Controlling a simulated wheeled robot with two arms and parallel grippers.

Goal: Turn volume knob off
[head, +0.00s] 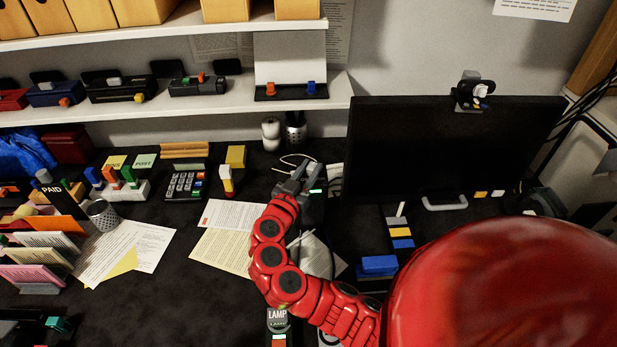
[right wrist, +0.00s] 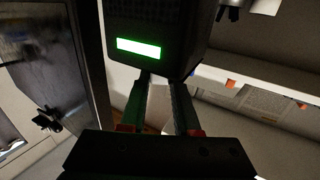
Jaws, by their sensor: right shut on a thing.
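A dark box-shaped device with a lit green display (head: 316,190) stands at the back of the desk, left of the monitor. In the right wrist view the device (right wrist: 158,18) is close, with its bright green display above the fingers. My right gripper (head: 292,180) reaches the device's near side. In the right wrist view its fingertips (right wrist: 161,80) are slightly apart at the device's edge, shut on the volume knob. The knob itself is hidden by the fingers, so its turn position does not show. My left gripper is not in view.
A black monitor (head: 450,150) stands right of the device. A lamp button (head: 278,320) is at the front.

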